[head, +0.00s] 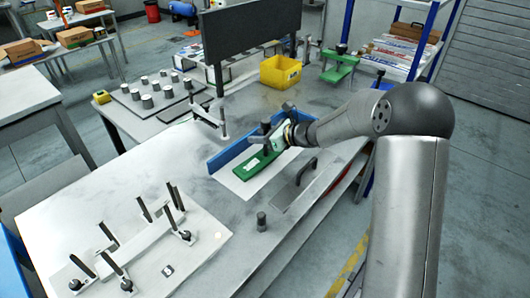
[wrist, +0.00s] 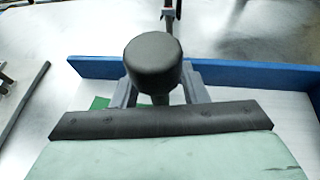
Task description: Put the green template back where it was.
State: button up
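The green template (head: 258,163) is a long flat green plate on a pale sheet (head: 228,178), in front of a blue fence (head: 235,145). It lies close along the fence. My gripper (head: 262,140) is low over the template's far part and hides some of it. In the wrist view a round black knob (wrist: 152,62) stands between the two grey fingers and covers their tips, so I cannot tell whether they touch anything. A small green patch of the template shows left of the fingers. The blue fence also crosses behind them (wrist: 250,75).
A grey plate with a handle (head: 300,185) lies right of the sheet, and a small grey cylinder (head: 261,221) stands nearer. A fixture with upright pins (head: 150,245) fills the front left. A yellow bin (head: 281,72) and a green clamp-like piece (head: 340,65) stand behind.

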grip_shut()
jog(key=shift+r, duration=0.1)
